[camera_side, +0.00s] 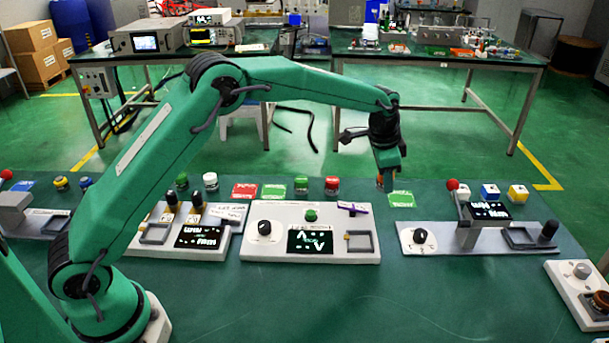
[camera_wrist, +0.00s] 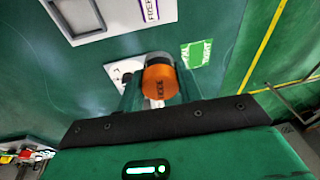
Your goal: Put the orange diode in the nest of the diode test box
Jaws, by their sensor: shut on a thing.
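My gripper (camera_side: 388,180) is shut on the orange diode (camera_wrist: 161,82), a short orange cylinder with a dark grey end, held above the table. In the side view the fingers hide most of it. A white box (camera_side: 310,254) in the middle of the row has a knob, a green button, a screen, a purple-edged label and a square grey nest (camera_side: 361,242). The nest also shows at the upper left of the wrist view (camera_wrist: 82,18) and looks empty. My gripper is behind and to the right of this box. I cannot read the labels to tell which box is the diode test box.
Other boxes stand left (camera_side: 180,247) and right (camera_side: 432,240), each with a square frame; the right one has an upright post with a red ball (camera_side: 452,185). Coloured cylinders and green and red cards (camera_side: 401,200) line the back. The front table is clear.

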